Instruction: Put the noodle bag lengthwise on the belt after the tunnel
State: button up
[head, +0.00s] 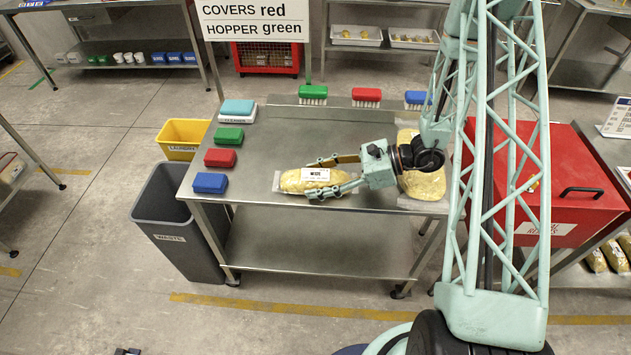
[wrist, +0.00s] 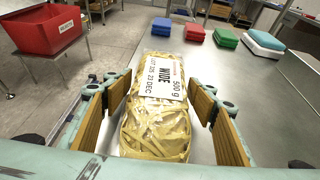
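A noodle bag (head: 295,181), clear with yellow noodles and a white label, lies flat on the steel table (head: 262,145). My gripper (head: 316,179) is low at the table with one finger along each long side of this bag. In the wrist view the bag (wrist: 157,125) lies lengthwise between the padded fingers, its label reading "WIDE 500 g". The fingers are spread, with a gap visible on the right side; the left pad is close to the bag. A second noodle bag (head: 425,185) lies under my arm at the table's right end. No belt or tunnel can be made out.
A grey waste bin (head: 180,235) and yellow bin (head: 183,137) stand left. A red rejects box (head: 545,205) is at right.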

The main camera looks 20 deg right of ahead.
aim_at(307, 174)
jog(key=c, duration=0.7)
jog(key=shift+o, duration=0.2)
jog(key=shift+r, duration=0.2)
jog(key=shift+r+p, duration=0.35)
jog(key=shift+r, duration=1.1)
jog(key=shift+s+d+r, duration=0.1)
jog(key=shift+s+r, duration=0.05)
jog(key=shift+r, duration=0.05)
jog(key=s+d, duration=0.3)
jog(key=s, duration=0.4)
jog(key=s+d+r+p, duration=0.1)
jog(key=s+d, duration=0.2)
jog(key=s, duration=0.4)
jog(key=shift+s+r, duration=0.15)
jog(key=shift+d, duration=0.1)
